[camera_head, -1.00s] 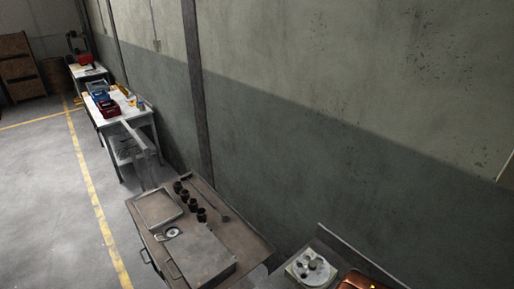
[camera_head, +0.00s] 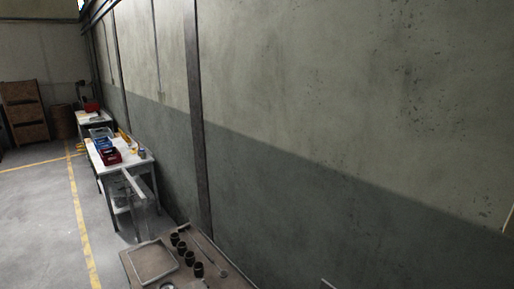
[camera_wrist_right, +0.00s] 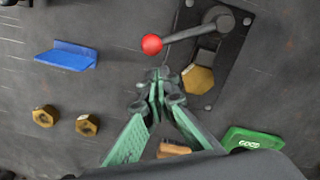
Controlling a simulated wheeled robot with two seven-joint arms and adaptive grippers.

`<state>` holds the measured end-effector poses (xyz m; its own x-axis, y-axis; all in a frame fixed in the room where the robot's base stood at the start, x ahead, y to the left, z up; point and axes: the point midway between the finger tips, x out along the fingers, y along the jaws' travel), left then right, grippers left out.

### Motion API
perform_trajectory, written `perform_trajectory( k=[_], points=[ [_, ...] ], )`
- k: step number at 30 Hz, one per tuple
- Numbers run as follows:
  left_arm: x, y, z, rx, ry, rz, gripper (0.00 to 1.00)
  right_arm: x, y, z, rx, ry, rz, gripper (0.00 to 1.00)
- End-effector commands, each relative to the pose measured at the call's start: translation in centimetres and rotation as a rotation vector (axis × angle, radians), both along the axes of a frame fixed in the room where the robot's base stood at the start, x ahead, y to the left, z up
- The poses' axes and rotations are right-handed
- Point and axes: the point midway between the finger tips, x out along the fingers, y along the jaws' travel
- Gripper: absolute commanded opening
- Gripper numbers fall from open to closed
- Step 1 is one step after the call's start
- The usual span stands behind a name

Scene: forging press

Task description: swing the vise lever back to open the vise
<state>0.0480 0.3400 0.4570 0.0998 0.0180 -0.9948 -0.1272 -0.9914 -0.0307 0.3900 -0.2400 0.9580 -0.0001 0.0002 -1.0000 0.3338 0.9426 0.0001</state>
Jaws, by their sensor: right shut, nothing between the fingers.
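In the right wrist view, the vise lever is a grey arm (camera_wrist_right: 190,33) with a red ball knob (camera_wrist_right: 152,44), running from a dark round pivot (camera_wrist_right: 219,19) out to the left. The pivot sits on a dark raised plate (camera_wrist_right: 226,55). A brass hexagonal piece (camera_wrist_right: 198,79) lies on that plate, below the lever. My right gripper (camera_wrist_right: 160,82), with green finger pads, is shut and empty. In the picture its tips are just below the red knob, with a visible gap between them. My left gripper is in neither view.
On the dark surface are a blue angled piece (camera_wrist_right: 66,55), two brass hexagonal pieces (camera_wrist_right: 43,116) (camera_wrist_right: 88,124), and a green "GOOD" tag (camera_wrist_right: 252,139). The head view shows a wall (camera_head: 330,110), a bench with dark cups (camera_head: 215,272) and a white table (camera_head: 128,157).

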Motion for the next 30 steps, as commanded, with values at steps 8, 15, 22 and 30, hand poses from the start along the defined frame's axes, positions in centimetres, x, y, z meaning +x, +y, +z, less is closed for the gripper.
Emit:
perform_trajectory(
  k=[8, 15, 22, 30],
  points=[
    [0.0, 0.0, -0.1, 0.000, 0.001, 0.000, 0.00, 0.0, 0.0, -0.2, 0.000, 0.000, 0.000, 0.00],
    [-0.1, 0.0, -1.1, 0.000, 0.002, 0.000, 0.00, 0.0, 0.0, -1.2, 0.000, 0.000, 0.000, 0.00],
    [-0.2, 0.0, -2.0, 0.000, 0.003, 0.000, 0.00, 0.0, 0.0, -2.3, 0.000, 0.000, 0.000, 0.00],
    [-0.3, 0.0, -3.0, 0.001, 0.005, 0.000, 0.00, 0.0, 0.0, -3.6, 0.000, 0.000, 0.000, 0.00]
  ],
)
